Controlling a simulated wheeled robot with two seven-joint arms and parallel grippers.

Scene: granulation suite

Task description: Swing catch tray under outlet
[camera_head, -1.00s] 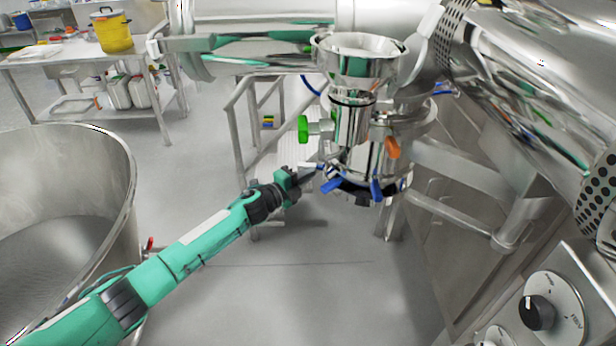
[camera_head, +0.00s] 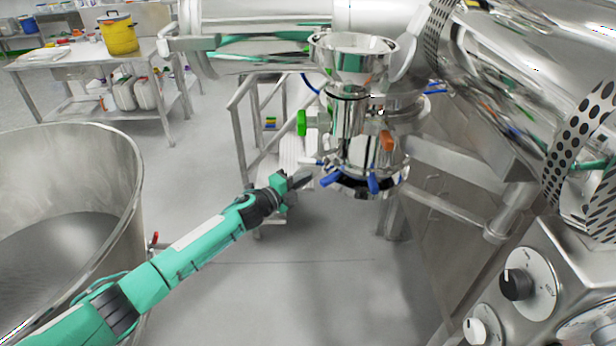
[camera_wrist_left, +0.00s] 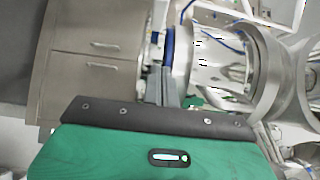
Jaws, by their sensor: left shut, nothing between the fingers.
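A shiny steel outlet assembly (camera_head: 357,150) hangs at upper centre in the head view, with a funnel (camera_head: 352,62) on top. Blue levers (camera_head: 374,183) ring its lower rim; a green knob (camera_head: 302,123) and an orange knob (camera_head: 387,141) sit higher up. I cannot clearly make out a separate catch tray. My left gripper (camera_head: 306,179) is shut and empty, just left of the lower rim and its nearest blue lever. In the left wrist view, the closed fingers (camera_wrist_left: 166,86) point toward a blue part (camera_wrist_left: 169,46) beside a steel cylinder. Contact cannot be told. My right gripper is out of view.
A large steel bowl (camera_head: 125,185) stands at left, near my left arm. A control panel with dials (camera_head: 528,285) is at lower right. Steel railings (camera_head: 237,130) stand behind the outlet. Open floor (camera_head: 290,280) lies below the outlet.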

